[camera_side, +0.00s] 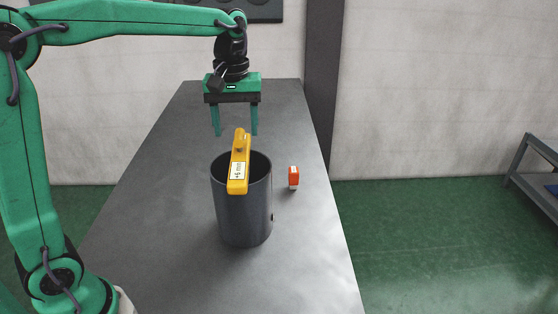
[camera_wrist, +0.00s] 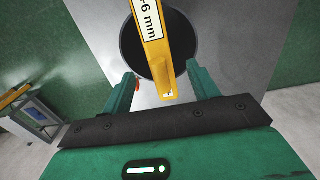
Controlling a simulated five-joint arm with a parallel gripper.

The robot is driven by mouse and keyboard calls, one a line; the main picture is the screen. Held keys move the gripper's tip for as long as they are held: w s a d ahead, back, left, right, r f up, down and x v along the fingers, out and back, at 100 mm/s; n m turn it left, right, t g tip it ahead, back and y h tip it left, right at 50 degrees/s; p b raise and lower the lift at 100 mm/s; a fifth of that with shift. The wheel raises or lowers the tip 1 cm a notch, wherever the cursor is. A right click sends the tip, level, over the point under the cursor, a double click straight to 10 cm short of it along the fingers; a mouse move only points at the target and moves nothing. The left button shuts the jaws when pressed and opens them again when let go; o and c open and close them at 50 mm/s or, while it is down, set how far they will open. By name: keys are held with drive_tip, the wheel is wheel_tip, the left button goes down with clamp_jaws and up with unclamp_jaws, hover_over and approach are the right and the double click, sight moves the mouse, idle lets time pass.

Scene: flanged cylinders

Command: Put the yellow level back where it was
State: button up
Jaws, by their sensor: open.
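The yellow level (camera_side: 240,160) lies across the open top of a dark grey cylinder (camera_side: 243,212) in the side view. Its white label shows, and in the wrist view the label on the level (camera_wrist: 155,60) reads partly "6 mm". The cylinder's dark opening (camera_wrist: 130,45) shows beneath it. My gripper (camera_side: 236,134) is open and empty, pointing down, above and beyond the far end of the level. In the wrist view the fingers of my gripper (camera_wrist: 163,78) stand apart on either side of the level's near end. I cannot tell that either finger touches it.
A small orange and white object (camera_side: 293,177) stands on the grey table (camera_side: 165,215) to the right of the cylinder. The table is otherwise mostly clear. A dark-framed rack or table (camera_side: 540,165) stands on the green floor at the far right.

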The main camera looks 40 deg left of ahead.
drive_tip(key=shift+s+r, duration=0.2)
drive_tip(key=shift+s, duration=0.3)
drive_tip(key=s+f+m+t, duration=0.2)
drive_tip(key=s+m, duration=0.2)
drive_tip(key=s, duration=0.4)
drive_tip(key=s+f+m+t, duration=0.2)
drive_tip(key=s+m, duration=0.3)
drive_tip(key=s, duration=0.4)
drive_tip(key=shift+s+t, duration=0.25)
drive_tip(key=shift+t, duration=0.55)
drive_tip(key=shift+o, duration=0.4)
drive_tip(key=shift+d+r, duration=0.1)
drive_tip(key=w+r+n+g, duration=0.1)
drive_tip(key=w+n, duration=0.1)
drive_tip(key=w, duration=0.4)
drive_tip(key=w+r+n+g, duration=0.1)
drive_tip(key=w+n+g, duration=0.1)
drive_tip(key=w, duration=0.3)
drive_tip(key=w+r+n+g, duration=0.1)
drive_tip(key=w+n+g, duration=0.1)
drive_tip(key=w+n, duration=0.2)
drive_tip(key=shift+w+r, duration=0.2)
drive_tip(key=shift+w, duration=0.5)
drive_tip(key=shift+w+r, duration=0.15)
drive_tip(key=shift+w, duration=0.5)
drive_tip(key=shift+w+f+n+g, duration=0.15)
drive_tip(key=shift+w+n+g, duration=0.15)
drive_tip(key=shift+w+n, duration=0.25)
